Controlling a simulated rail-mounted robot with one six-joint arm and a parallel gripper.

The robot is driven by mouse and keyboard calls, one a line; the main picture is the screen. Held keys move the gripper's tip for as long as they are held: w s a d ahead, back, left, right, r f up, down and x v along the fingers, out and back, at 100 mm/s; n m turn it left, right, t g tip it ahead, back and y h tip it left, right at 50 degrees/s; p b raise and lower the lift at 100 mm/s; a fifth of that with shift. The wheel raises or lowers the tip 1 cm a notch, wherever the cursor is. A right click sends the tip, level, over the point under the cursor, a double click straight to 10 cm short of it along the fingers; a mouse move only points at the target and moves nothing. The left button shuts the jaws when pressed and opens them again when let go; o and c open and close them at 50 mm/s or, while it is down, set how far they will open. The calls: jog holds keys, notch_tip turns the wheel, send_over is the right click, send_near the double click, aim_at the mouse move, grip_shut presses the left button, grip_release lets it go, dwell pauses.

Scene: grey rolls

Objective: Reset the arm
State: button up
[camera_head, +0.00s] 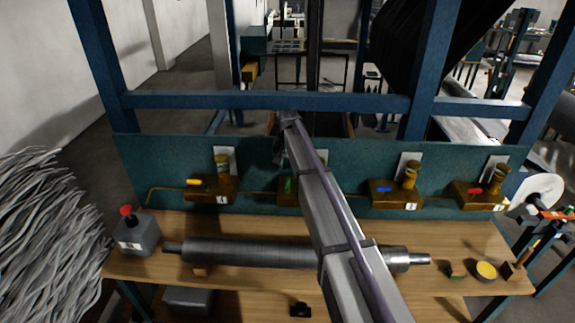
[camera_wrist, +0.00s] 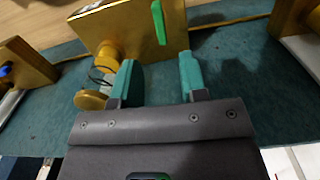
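My arm reaches from the bottom of the head view up over the bench to the teal panel (camera_head: 340,155). My gripper's two teal fingers (camera_wrist: 157,58) stand apart in the wrist view, with nothing held between them. Beyond the fingertips is a brass valve block (camera_wrist: 112,28) with a green lever (camera_wrist: 158,22). The lever is apart from both fingers. In the head view this green lever (camera_head: 288,186) shows just left of my arm, which covers much of its block. The fingers cannot be made out in the head view.
Other brass valves on the panel carry a yellow lever (camera_head: 194,182), a blue lever (camera_head: 383,190) and a red lever (camera_head: 474,190). A grey roller (camera_head: 245,252) lies on the wooden bench (camera_head: 230,223) under my arm. A blue crossbar (camera_head: 350,102) runs above the panel.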

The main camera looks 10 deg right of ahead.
notch_tip(320, 180, up, 2)
jog(key=shift+r, duration=0.1)
jog(key=s+f+n+b, duration=0.1)
jog(key=s+f+b, duration=0.3)
jog(key=s, duration=0.8)
jog(key=s+f+n+b, duration=0.1)
jog(key=s+f+b, duration=0.4)
jog(key=s, duration=0.8)
jog(key=s+f+n+b, duration=0.1)
jog(key=s+f+b, duration=0.4)
jog(key=s, duration=0.7)
jog(key=shift+s+f+n, duration=0.2)
jog(key=shift+f+n, duration=0.1)
jog(key=shift+f, duration=0.15)
